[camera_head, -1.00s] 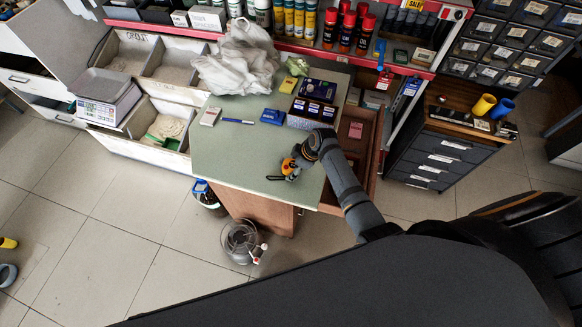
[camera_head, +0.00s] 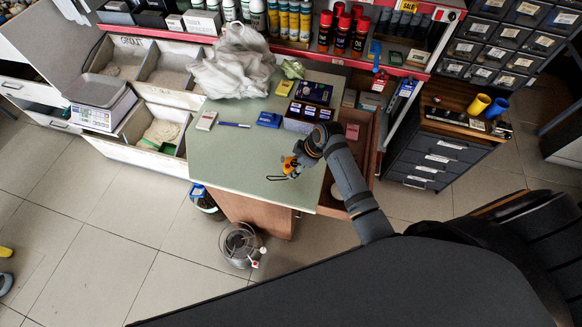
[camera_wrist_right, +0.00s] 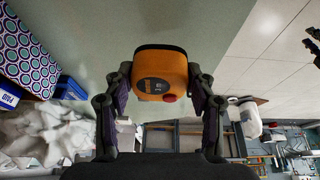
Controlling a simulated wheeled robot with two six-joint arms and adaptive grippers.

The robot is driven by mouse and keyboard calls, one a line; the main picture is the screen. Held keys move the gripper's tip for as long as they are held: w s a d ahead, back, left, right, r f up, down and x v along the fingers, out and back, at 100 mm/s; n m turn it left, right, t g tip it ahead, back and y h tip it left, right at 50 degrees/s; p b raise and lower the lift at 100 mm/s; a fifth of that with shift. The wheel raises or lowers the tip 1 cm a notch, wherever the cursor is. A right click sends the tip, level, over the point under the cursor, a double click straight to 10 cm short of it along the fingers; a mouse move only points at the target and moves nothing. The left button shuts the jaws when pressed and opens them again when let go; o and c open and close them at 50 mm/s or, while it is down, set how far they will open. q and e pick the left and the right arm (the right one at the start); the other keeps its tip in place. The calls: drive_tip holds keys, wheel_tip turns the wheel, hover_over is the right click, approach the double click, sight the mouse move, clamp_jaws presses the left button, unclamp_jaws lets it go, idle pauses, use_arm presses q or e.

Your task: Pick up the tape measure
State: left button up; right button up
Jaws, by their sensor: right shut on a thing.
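The orange tape measure (camera_wrist_right: 161,75) with a dark label and a red button is between the two fingers of my right gripper (camera_wrist_right: 158,85) in the right wrist view. The fingers press on its two sides. In the head view the tape measure (camera_head: 290,166) shows as a small orange and dark thing with a thin strap, at the tip of my right gripper (camera_head: 298,158). It is over the front right part of the green counter top (camera_head: 235,165). I cannot tell how far above the counter it is. My left gripper does not show.
A patterned box (camera_head: 308,112), a blue packet (camera_head: 269,119), a pen (camera_head: 234,125) and a white bag (camera_head: 235,65) lie toward the back of the counter. An open drawer (camera_head: 355,140) juts out at the right. A wire bin (camera_head: 240,244) stands on the floor.

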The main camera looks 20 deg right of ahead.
drive_tip(key=s+d+r, duration=0.5)
drive_tip(key=s+r, duration=0.2)
drive_tip(key=s, duration=0.3)
drive_tip(key=shift+s+d+r+b, duration=0.25)
drive_tip(key=shift+s+b, duration=0.1)
drive_tip(key=shift+b, duration=0.1)
